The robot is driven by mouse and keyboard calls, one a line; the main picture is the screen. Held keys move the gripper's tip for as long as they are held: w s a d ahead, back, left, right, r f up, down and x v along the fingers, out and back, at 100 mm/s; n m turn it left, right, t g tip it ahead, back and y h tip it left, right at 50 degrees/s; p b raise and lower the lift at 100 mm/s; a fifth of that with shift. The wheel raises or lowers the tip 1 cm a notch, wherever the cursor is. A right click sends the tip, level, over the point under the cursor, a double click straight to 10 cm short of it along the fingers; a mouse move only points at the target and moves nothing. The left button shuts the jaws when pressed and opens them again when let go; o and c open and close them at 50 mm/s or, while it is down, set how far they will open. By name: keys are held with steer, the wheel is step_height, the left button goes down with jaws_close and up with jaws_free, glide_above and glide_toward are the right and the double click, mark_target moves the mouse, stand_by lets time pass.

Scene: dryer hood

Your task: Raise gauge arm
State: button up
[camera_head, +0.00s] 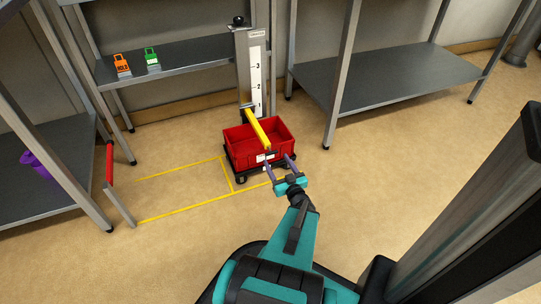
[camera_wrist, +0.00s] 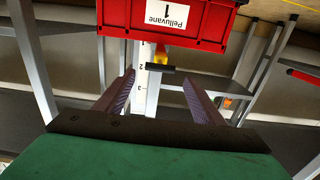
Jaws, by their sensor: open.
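The gauge is an upright grey post with a white numbered scale (camera_head: 256,75). Its yellow gauge arm (camera_head: 257,129) sticks out from near the lowest mark, over a red crate (camera_head: 238,152). In the wrist view the picture is inverted; the yellow arm (camera_wrist: 161,56) shows end-on with a dark crossbar (camera_wrist: 160,68) in front of the scale. My gripper (camera_head: 280,164) is open and empty at the crate's front, just short of the arm's near end. In the wrist view my gripper's fingers (camera_wrist: 158,80) stand either side of the scale and crossbar, apart from both.
The crate sits on a low dark dolly, its front label reading Pelluvane 1. Metal shelves stand left, behind and right (camera_head: 385,75). An orange tag (camera_head: 122,65) and green tag (camera_head: 151,58) stand on the back-left shelf. Floor inside the yellow lines is clear.

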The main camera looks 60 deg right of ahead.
mark_target(272, 153)
steer(key=shift+b+x, duration=1)
steer(key=shift+x, duration=2.45)
